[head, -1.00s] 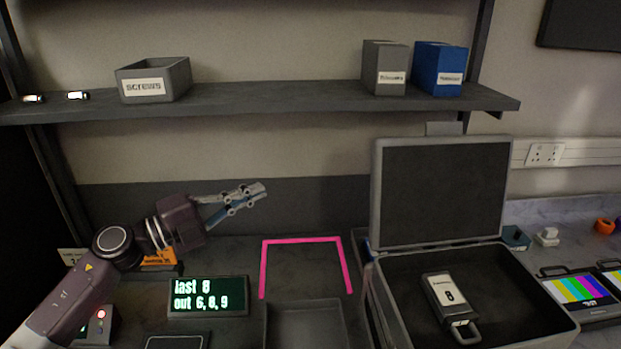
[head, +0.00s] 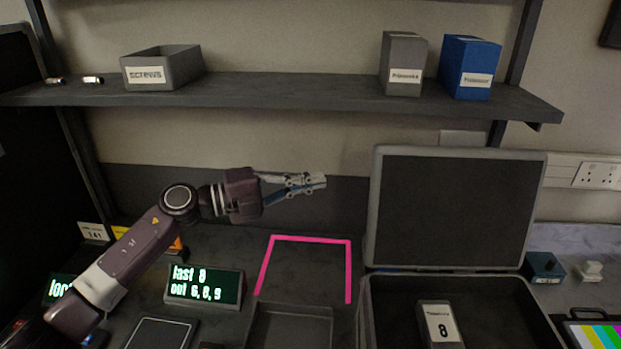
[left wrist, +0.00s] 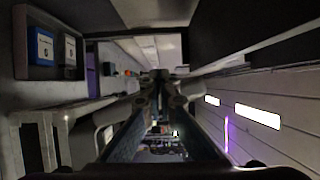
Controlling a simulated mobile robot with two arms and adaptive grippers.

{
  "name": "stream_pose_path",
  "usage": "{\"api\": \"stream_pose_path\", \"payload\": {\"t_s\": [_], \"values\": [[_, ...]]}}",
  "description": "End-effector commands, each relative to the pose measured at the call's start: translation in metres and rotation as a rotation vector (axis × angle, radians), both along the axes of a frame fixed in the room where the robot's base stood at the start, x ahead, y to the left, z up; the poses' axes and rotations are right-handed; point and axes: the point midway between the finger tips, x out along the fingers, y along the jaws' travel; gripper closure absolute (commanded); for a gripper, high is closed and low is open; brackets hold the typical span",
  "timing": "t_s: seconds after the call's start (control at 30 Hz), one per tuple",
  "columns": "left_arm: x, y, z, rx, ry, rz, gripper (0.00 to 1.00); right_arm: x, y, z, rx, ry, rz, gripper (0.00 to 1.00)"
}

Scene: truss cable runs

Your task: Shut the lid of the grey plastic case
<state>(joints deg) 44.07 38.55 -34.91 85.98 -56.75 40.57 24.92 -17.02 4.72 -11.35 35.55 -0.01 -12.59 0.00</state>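The grey plastic case (head: 364,312) stands open at the lower right of the head view, its front cut off by the picture edge. Its lid (head: 455,208) stands upright at the back, dark inside with a grey rim. My right gripper is not in view.
A shelf (head: 290,95) above holds a screws bin (head: 162,68), a grey box (head: 403,64) and a blue box (head: 469,67). Below are a pink outline (head: 312,238), a grey tray (head: 290,308) and a text display (head: 204,284). A teal box (head: 543,267) stands right of the lid.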

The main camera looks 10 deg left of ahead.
Motion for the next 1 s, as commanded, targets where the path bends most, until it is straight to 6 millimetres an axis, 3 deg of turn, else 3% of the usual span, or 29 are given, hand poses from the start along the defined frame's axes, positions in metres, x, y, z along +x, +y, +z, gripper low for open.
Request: {"api": "stream_pose_path", "payload": {"t_s": [0.2,0.6,0.8,1.0], "values": [[0.002,-0.035,0.003,-0.002,0.000,-0.004,1.00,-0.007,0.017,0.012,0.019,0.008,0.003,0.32],[0.007,-0.093,0.005,-0.003,0.001,-0.002,1.00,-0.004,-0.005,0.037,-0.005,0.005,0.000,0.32],[0.009,-0.112,0.003,-0.001,0.000,-0.001,1.00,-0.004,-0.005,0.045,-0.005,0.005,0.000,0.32],[0.009,-0.119,0.001,0.000,0.000,-0.001,1.00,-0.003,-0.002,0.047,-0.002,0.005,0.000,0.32]]}}
